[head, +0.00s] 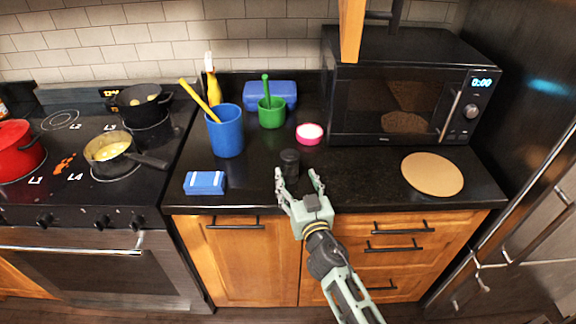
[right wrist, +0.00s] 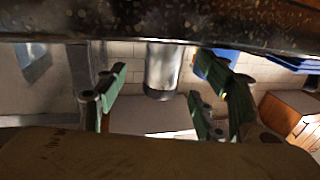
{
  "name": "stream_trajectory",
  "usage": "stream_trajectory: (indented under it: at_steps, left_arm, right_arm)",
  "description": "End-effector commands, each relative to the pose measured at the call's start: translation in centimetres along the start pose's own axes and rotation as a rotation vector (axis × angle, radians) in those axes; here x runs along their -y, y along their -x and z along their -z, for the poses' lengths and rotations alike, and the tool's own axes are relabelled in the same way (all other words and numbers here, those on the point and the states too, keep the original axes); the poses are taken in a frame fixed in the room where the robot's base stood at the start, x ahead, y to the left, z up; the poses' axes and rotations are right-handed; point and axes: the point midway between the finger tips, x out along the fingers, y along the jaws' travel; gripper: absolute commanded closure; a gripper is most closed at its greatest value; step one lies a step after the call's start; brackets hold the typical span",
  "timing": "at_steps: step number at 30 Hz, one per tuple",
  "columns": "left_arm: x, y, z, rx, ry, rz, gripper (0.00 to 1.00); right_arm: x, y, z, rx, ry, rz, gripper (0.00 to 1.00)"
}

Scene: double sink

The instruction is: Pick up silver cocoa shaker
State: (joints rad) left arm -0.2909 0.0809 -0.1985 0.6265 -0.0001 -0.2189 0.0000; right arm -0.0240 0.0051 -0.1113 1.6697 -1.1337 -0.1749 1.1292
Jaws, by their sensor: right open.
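The cocoa shaker (head: 289,162) is a small dark cylinder standing upright on the black counter in the head view. In the right wrist view, which looks upside down, the shaker (right wrist: 163,70) appears silver-grey and lies between the spread fingers. My right gripper (head: 297,178) is open and empty at the counter's front edge, just in front of the shaker. Its fingers also show in the right wrist view (right wrist: 158,85). The fingers point towards the shaker, one to each side; I cannot tell whether they reach alongside it. My left gripper is not in view.
A pink-rimmed bowl (head: 310,133), green cup (head: 271,113) and blue cup (head: 226,135) stand behind the shaker. A blue-and-white block (head: 204,183) lies left. The microwave (head: 400,95) and a round board (head: 432,173) are right. The stove with pots is at far left.

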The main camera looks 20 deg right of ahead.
Motion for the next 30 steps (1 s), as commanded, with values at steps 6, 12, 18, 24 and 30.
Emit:
stream_trajectory:
  at_steps: [6, 12, 18, 24, 30]
  left_arm:
    - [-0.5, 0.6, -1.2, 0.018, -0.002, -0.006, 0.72]
    - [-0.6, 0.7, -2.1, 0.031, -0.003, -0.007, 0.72]
    - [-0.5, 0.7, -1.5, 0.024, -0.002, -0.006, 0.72]
    - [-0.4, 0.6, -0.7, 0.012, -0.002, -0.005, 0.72]
    - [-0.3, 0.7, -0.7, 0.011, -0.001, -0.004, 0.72]
  right_arm:
    - [0.2, -2.5, 0.3, -0.001, 0.000, -0.001, 0.37]
    - [0.4, -5.3, 0.3, -0.001, -0.001, 0.000, 0.37]
    - [0.5, -6.4, 0.2, 0.000, -0.002, 0.000, 0.37]
    - [0.4, -6.4, 0.2, 0.000, -0.001, 0.000, 0.40]
    - [0.4, -6.4, 0.2, 0.000, -0.001, 0.000, 0.58]
